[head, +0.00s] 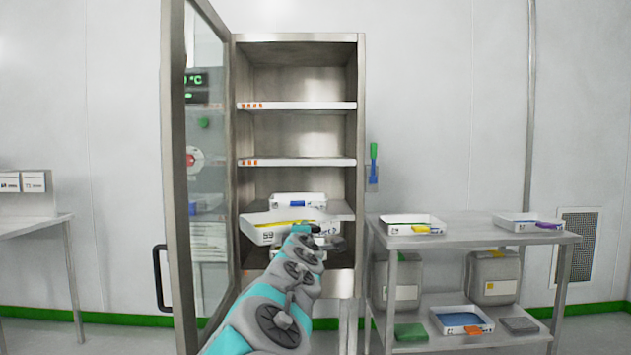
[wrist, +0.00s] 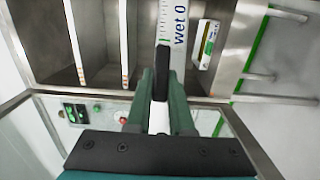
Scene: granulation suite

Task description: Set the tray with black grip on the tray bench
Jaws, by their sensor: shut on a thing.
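A white tray (head: 262,232) with dark lettering and a yellowish strip of its contents showing is held in front of the open cabinet. In the wrist view, the tray (wrist: 178,45) shows its lettered side, and its black grip (wrist: 160,86) sits between the fingers. My gripper (wrist: 161,80) is shut on this grip. In the head view my gripper (head: 302,235) partly hides the tray's near side. A steel bench (head: 470,232) stands right of the cabinet, with a yellow-gripped tray (head: 408,229) and a purple-gripped tray (head: 520,224) on top.
The open cabinet (head: 362,120) has its glass door (head: 206,150) swung out at left. A blue-gripped tray (head: 285,200) stands inside behind the held tray. The bench's lower shelf holds bins and a blue-lined tray (head: 480,331). The bench top is bare between its two trays.

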